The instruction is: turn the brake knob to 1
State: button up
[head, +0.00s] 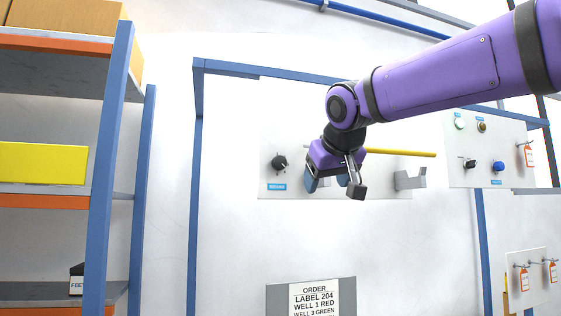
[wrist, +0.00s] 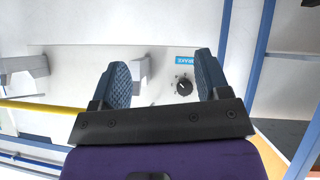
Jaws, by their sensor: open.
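A round black knob (head: 279,163) sits on the left part of a pale wall panel (head: 300,189), above a small blue label (head: 277,187). I take it as the brake knob; the label is too small to read surely, and I cannot tell the knob's setting. In the wrist view the knob (wrist: 184,87) shows between the fingers, nearer the right one, with part of its label (wrist: 184,60) visible. My gripper (head: 336,184) is open and empty, to the right of the knob in the head view and apart from it. Its fingers also show in the wrist view (wrist: 163,75).
A yellow bar (head: 405,153) and a grey bracket (head: 410,180) are on the panel's right side. Another panel (head: 455,136) with knobs and buttons hangs at right. A blue-framed shelf (head: 107,130) stands at left. An order sign (head: 275,298) is below.

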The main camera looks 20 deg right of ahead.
aim_at(280, 160)
jog(key=w+a+r+t, duration=0.3)
jog(key=w+a+r, duration=0.2)
jog(key=w+r, duration=0.5)
jog(key=x, duration=0.9)
jog(key=shift+w+a+r, duration=0.15)
jog(key=shift+w+a, duration=0.1)
jog(key=shift+a, duration=0.1)
jog(key=shift+n, duration=0.3)
jog(key=c, duration=0.9)
